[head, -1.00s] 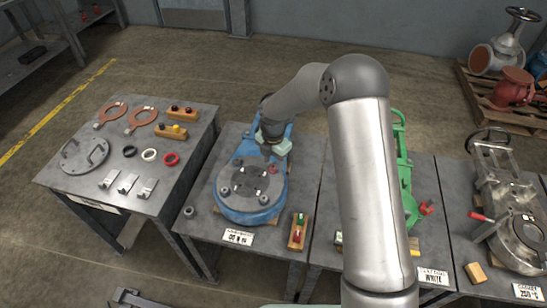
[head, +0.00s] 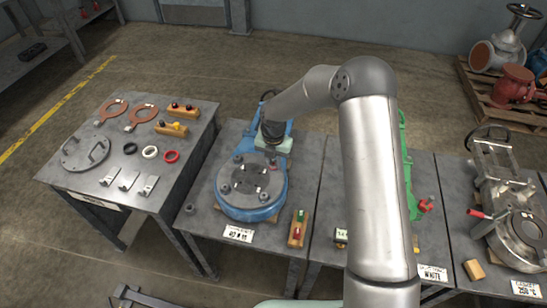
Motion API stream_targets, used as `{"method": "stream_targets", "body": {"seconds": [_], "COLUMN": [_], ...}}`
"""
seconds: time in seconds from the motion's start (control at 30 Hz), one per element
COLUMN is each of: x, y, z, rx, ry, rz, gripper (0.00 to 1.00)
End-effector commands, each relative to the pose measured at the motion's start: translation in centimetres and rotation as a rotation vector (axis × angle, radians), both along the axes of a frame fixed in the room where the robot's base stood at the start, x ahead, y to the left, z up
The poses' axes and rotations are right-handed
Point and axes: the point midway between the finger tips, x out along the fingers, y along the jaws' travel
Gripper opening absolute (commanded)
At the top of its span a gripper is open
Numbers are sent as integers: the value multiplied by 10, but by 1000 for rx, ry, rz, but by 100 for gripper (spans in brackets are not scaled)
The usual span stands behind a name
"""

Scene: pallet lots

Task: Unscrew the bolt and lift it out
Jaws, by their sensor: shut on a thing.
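A blue round valve body (head: 252,212) stands on the middle-left table with a dark grey cover plate (head: 248,183) on top. Bolts stand around the cover's edge: one at the back left (head: 238,159), one at the left (head: 225,188) and one at the front (head: 264,198). My gripper (head: 272,158), with a pale hand, points down over the back right of the cover. It is shut on the bolt there (head: 273,164), which is small and mostly hidden by the fingers. I cannot tell whether this bolt is clear of its hole.
A small grey part (head: 189,209) lies left of the valve. A wooden block with red and green pieces (head: 298,228) lies to its right. The left table (head: 90,180) holds rings, gaskets and brackets. A green assembly (head: 408,170) stands behind my arm on the right.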

Motion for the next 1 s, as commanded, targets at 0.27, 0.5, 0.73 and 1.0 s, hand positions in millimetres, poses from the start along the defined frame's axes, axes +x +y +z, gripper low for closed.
{"method": "stream_targets", "body": {"seconds": [0.27,0.5,0.73,1.0], "x": [0,0,0,0], "y": [0,0,0,0], "z": [4,1,1,0], "rx": [3,-1,-1,-1], "ry": [2,-1,-1,-1], "rz": [517,657,653,630], "gripper": [0,0,36,36]}}
